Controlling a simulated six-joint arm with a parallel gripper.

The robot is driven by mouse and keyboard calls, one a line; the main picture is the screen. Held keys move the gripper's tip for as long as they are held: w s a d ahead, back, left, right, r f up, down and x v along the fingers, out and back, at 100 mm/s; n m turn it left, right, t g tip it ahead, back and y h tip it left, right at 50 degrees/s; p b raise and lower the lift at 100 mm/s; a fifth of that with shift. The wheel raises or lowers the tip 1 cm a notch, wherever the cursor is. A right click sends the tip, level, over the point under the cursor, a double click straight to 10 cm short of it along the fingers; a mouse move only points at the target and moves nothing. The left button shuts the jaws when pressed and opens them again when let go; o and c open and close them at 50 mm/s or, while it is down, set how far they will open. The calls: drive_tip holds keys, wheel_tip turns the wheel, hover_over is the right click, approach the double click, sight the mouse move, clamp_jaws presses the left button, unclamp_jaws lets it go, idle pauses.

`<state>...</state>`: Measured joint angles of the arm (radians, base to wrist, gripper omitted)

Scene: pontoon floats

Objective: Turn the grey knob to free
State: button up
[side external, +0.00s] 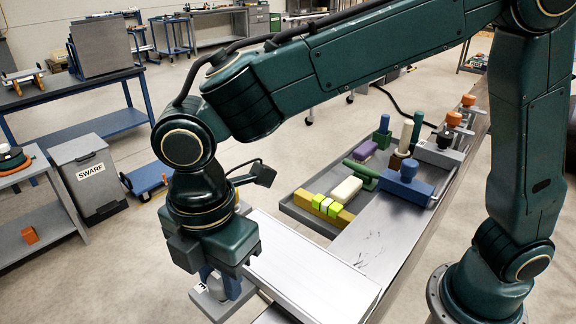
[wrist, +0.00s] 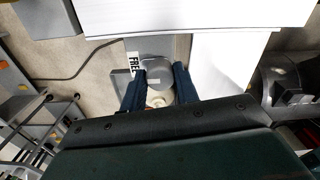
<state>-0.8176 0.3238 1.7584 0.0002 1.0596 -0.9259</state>
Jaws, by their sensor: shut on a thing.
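The grey knob (wrist: 155,72) shows in the wrist view as a rounded grey body between the two blue fingers of my gripper (wrist: 160,88). The fingers touch it on its left and right sides, and my gripper is shut on it. A white label reading FREE (wrist: 132,68) lies just left of the knob. In the side external view my gripper (side external: 222,284) points down over a grey base plate (side external: 212,308) at the bench's near end. There the knob is mostly hidden by the fingers, and its pointing direction cannot be told.
A pale flat panel (side external: 310,275) lies right beside my gripper. Behind it, a tray (side external: 298,213) holds a white block (side external: 346,189), a purple block (side external: 364,153) and green pieces. A blue block with a knob (side external: 405,184) stands on the bench. A SWARF bin (side external: 90,185) stands at left.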

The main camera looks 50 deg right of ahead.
sight(220, 278)
drive_tip(key=o, duration=1)
drive_tip(key=shift+c, duration=0.2)
drive_tip(key=shift+r, duration=0.15)
wheel_tip(220, 278, up, 14)
drive_tip(key=shift+f, duration=0.2)
